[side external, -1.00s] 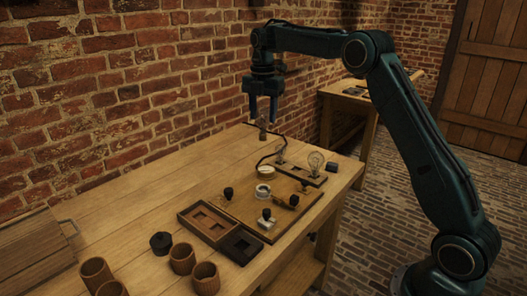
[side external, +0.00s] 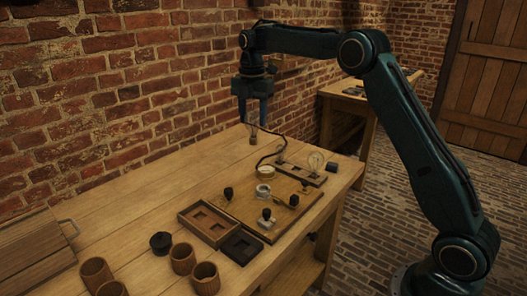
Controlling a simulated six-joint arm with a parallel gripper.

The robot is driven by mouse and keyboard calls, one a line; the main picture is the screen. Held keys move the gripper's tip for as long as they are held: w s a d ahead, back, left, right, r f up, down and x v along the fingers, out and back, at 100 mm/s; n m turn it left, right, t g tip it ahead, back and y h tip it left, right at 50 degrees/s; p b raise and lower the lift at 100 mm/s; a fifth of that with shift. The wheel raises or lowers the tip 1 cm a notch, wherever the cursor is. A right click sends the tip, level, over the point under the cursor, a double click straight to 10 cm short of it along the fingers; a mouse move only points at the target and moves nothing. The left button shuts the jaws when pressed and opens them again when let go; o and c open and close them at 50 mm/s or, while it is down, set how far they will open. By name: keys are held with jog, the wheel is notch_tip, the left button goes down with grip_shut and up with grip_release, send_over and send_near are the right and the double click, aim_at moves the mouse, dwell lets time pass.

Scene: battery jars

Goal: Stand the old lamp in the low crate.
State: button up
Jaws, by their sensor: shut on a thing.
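My gripper (side external: 253,121) hangs over the far part of the bench, pointing down. It is shut on a small lamp (side external: 253,137), which hangs upright below the fingers. Its glass is faint, and whether its lower end touches the bench is hard to tell. A low brown wooden crate (side external: 183,217) with square openings lies on the near side of the bench, nearer the camera than my gripper. I see no lamp standing in it. Another clear bulb (side external: 316,161) stands in a dark rack (side external: 289,171) to the right.
A wooden board (side external: 238,203) carries a white ring-shaped part (side external: 263,191) and several dark-knobbed pieces. A black box (side external: 241,246) adjoins the crate. A black cable (side external: 266,157) curves near the lamp. Several brown cups (side external: 182,259) and a dark jar (side external: 160,243) stand at the near left.

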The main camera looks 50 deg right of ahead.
jog(key=a+f, duration=0.2)
jog(key=a, duration=1.6)
notch_tip(320, 180, down, 16)
jog(key=shift+s+d+r, duration=0.25)
jog(key=shift+s+d, duration=0.05)
jog(key=shift+s, duration=0.05)
jog(key=shift+f, duration=0.1)
jog(key=shift+f, duration=2)
jog(key=shift+f, duration=0.1)
jog(key=o, duration=1.1)
